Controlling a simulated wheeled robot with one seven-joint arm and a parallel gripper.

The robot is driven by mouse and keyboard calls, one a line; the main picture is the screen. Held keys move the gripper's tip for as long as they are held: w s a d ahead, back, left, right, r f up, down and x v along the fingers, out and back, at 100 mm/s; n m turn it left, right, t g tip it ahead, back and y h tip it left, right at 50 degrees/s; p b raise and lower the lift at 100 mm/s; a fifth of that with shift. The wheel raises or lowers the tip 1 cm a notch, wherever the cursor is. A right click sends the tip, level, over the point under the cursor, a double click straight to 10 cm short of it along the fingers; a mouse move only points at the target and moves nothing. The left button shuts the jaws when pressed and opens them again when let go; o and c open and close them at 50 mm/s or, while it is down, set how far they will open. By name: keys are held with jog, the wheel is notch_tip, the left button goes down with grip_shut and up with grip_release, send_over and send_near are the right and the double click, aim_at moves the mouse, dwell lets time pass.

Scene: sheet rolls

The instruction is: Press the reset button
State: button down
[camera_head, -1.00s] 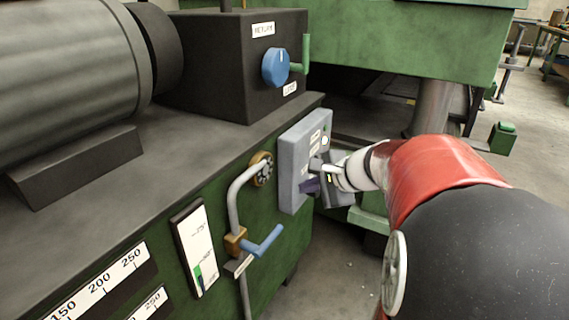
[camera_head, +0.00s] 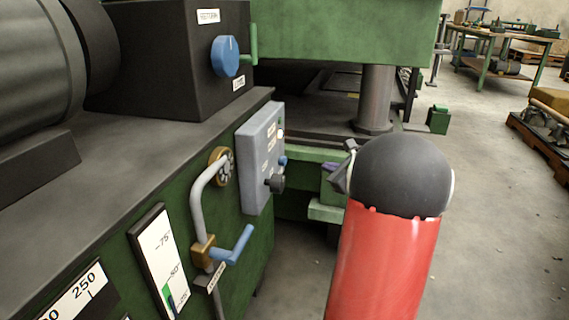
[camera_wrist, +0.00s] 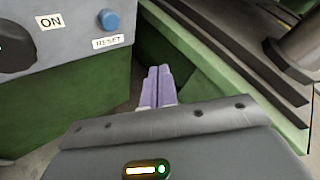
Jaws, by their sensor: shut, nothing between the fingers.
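The reset button is a round blue button (camera_wrist: 109,20) just above a RESET label (camera_wrist: 108,41) on a grey control box, in the wrist view. It also shows small in the head view (camera_head: 283,161) on the right part of the grey box (camera_head: 259,155). My gripper (camera_wrist: 158,70) has its two purple fingers together with nothing between them. In the wrist view the fingertips are to the right of and below the button, apart from it. In the head view my gripper (camera_head: 338,172) is mostly hidden by my arm, to the right of the box.
A black knob (camera_head: 275,183) stands out beside the button, near an ON label (camera_wrist: 50,21). A bent grey pipe with a blue lever (camera_head: 238,246) is left of the box. A green machine frame (camera_wrist: 212,75) stands behind my fingers. Open floor (camera_head: 480,230) lies to the right.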

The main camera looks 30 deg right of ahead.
aim_at(283, 161)
jog(key=shift+w+a, duration=0.1)
jog(key=w+a+b, duration=0.1)
jog(key=w+a, duration=0.4)
jog(key=w, duration=0.1)
jog(key=shift+w+a, duration=0.3)
jog(key=shift+b, duration=0.3)
dwell(1.8)
jog(key=shift+w+a, duration=0.25)
jog(key=shift+w, duration=0.05)
jog(key=shift+w+a+b, duration=0.4)
jog(key=shift+b, duration=0.05)
dwell(0.7)
dwell(0.4)
jog(key=shift+s+d, duration=0.6)
jog(key=shift+s, duration=0.1)
